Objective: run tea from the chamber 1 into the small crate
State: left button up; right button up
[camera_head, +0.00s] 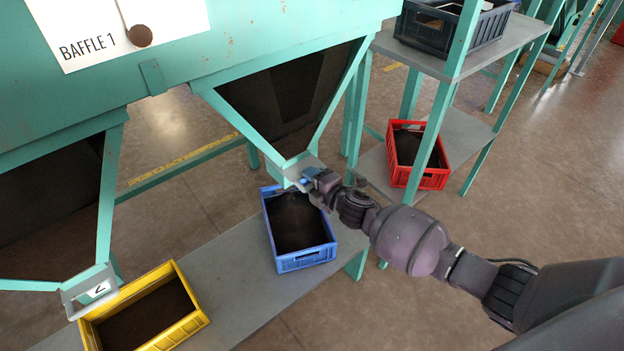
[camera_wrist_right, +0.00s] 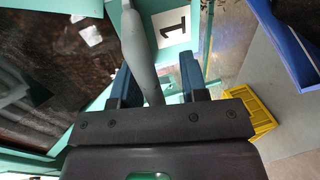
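The chamber 1 hopper (camera_head: 285,95) is a dark funnel in a green frame, and its outlet is at the bottom tip. A plate marked 1 (camera_wrist_right: 172,24) and a grey handle bar (camera_wrist_right: 142,50) show there in the wrist view. My right gripper (camera_head: 306,178) is at this outlet. Its fingers (camera_wrist_right: 158,88) stand either side of the bar, with a visible gap. A blue crate (camera_head: 304,262) stands below the outlet; its inside is dark, and I cannot tell how much tea is in it. My left gripper is out of view.
A yellow crate (camera_head: 190,326) stands under the chamber 2 outlet (camera_head: 92,290) on the same grey bench (camera_head: 225,275). A red crate (camera_head: 432,182) is on the lower shelf at right. A dark blue crate (camera_head: 440,42) is on the upper shelf. Green posts stand between.

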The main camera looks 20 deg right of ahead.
jog(key=shift+r, duration=0.1)
jog(key=p+v, duration=0.2)
jog(key=v, duration=0.9)
jog(key=shift+w, duration=0.1)
dwell(6.7)
